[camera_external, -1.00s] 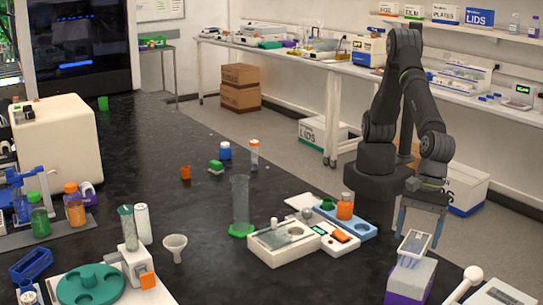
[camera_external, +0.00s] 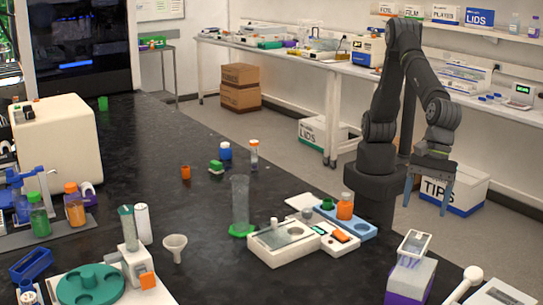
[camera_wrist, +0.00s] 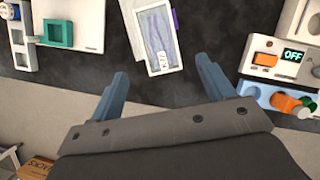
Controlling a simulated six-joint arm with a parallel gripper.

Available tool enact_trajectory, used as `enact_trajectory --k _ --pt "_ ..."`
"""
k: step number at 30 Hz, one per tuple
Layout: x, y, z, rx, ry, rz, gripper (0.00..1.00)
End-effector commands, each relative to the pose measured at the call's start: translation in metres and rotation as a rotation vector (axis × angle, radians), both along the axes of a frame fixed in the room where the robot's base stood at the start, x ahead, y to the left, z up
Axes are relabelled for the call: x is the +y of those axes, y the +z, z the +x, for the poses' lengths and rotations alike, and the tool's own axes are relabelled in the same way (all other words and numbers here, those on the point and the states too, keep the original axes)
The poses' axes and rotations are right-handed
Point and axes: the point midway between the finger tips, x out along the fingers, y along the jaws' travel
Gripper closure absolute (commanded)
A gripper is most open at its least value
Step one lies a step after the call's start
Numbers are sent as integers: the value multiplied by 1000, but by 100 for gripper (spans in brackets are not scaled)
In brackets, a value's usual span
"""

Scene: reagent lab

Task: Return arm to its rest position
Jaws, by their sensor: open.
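My gripper (camera_external: 427,190) hangs at the right in the external view, pointing down, with its two blue fingers apart and nothing between them. It is over the right edge of the black bench (camera_external: 310,168), above the floor side and in front of a white TIPS box (camera_external: 463,190). In the wrist view my gripper (camera_wrist: 164,88) shows both blue fingers spread and empty. The same box shows ahead of the fingers in the wrist view (camera_wrist: 158,40).
A white rod-shaped tool (camera_external: 465,282) is at front right. The air around my gripper looks free.

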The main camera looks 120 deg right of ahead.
Motion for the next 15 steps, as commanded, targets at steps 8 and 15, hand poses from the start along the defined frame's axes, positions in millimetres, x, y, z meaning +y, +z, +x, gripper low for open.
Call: enact_trajectory --k 8,15 --pt "6 -44 16 3 -1 -4 26" --pt "13 -88 34 2 -1 -4 26"
